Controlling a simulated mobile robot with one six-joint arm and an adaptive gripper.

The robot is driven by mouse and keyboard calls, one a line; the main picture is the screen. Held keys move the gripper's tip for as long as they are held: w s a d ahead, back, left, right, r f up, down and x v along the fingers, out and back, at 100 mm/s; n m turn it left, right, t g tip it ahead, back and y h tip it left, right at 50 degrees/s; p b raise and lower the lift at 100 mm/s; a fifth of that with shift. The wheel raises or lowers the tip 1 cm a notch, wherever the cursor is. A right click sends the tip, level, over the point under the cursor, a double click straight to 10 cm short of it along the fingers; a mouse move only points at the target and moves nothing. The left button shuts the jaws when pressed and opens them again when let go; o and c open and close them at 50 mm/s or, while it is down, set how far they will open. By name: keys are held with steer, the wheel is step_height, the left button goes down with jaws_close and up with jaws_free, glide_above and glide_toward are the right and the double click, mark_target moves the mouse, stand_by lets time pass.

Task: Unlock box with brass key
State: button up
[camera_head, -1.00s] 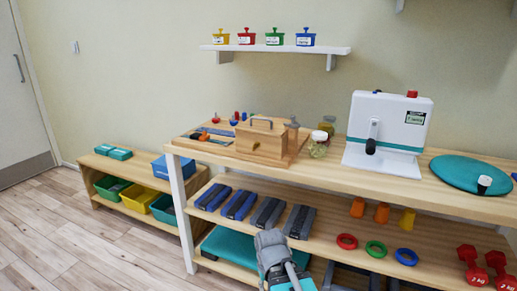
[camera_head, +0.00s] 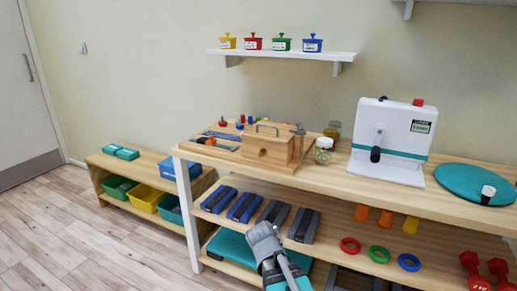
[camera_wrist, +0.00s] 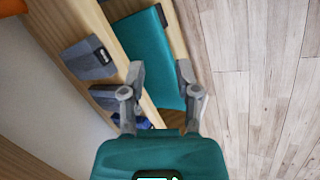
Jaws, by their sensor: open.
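A wooden box (camera_head: 266,148) with a grey handle on top and a small round brass-coloured spot on its front stands on a wooden board on the bench top. No brass key can be made out in either view. My gripper (camera_head: 267,247) is low in front of the bench, beside the lower shelves and well below the box. In the wrist view my gripper (camera_wrist: 160,84) has its two fingers spread with nothing between them; the shelf edge and a teal mat lie beyond.
The bench (camera_head: 330,180) also holds a glass jar (camera_head: 324,150), a white machine (camera_head: 389,140) and a teal disc (camera_head: 474,184). Blue-grey weights (camera_head: 244,207) and coloured rings lie on the shelf below. A low shelf unit (camera_head: 130,172) stands left; the floor in front is clear.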

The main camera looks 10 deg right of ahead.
steer(key=w+r+n+t+h+p, duration=0.3)
steer(key=w+r+n, duration=0.25)
steer(key=r, duration=0.35)
steer(key=n+t+h+p, duration=0.3)
steer(key=n+t+p, duration=0.5)
steer(key=n, duration=0.9)
glide_toward(260, 154)
steer(key=s+a+t+b, duration=0.1)
steer(key=s+a, duration=0.1)
steer(key=s, duration=0.1)
steer(key=shift+w+d+f, duration=0.1)
steer(key=shift+f, duration=0.4)
steer(key=shift+w, duration=0.1)
steer(key=x, duration=1.3)
steer(key=shift+w+d, duration=0.2)
steer(key=shift+w, duration=0.1)
jaws_close()
